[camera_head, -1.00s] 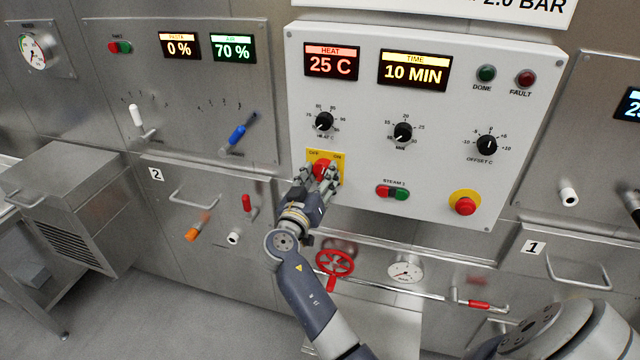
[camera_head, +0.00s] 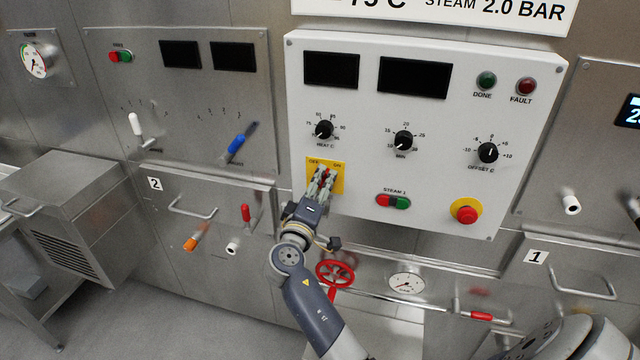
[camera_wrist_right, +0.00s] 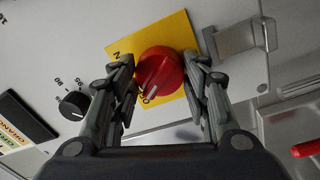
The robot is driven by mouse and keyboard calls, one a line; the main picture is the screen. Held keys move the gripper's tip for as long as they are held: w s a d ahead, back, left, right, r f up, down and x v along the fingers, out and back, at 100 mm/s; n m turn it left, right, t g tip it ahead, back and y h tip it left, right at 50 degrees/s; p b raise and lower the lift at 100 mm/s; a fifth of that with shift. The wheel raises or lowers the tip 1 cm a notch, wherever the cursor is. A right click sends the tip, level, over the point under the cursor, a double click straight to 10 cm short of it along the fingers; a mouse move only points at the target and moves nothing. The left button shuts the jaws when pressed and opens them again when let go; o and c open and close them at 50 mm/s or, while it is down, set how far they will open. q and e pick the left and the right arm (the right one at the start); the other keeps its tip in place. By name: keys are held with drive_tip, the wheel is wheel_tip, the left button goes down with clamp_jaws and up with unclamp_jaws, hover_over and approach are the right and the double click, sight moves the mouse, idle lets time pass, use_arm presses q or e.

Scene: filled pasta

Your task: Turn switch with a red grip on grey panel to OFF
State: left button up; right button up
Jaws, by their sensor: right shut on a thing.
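The red grip (camera_wrist_right: 160,70) of the switch sits on a yellow plate (camera_head: 341,167) on the light grey panel (camera_head: 440,150). The plate is marked OFF at left and ON at right in the head view. My right gripper (camera_head: 324,177) is shut on the red grip, with a finger on each side of it in the wrist view. The white line on the grip points at the OFF lettering in the wrist view. In the head view the fingers hide most of the grip. My left gripper is not in view.
Black dials, including the heat dial (camera_head: 324,130), sit above the switch. A steam button pair (camera_head: 393,201) and a red emergency button (camera_head: 466,211) are to its right. A red handwheel (camera_head: 335,272) is below. The panel's displays (camera_head: 415,77) are dark.

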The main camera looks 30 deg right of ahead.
drive_tip(key=shift+r+n, duration=0.25)
drive_tip(key=shift+n, duration=0.65)
drive_tip(key=shift+d, duration=0.1)
drive_tip(key=o, duration=1)
drive_tip(key=shift+c, duration=0.2)
drive_tip(key=shift+o, duration=0.6)
drive_tip(key=shift+w+f, duration=0.1)
drive_tip(key=shift+f, duration=0.1)
drive_tip(key=v, duration=1.2)
drive_tip(key=shift+d, duration=0.1)
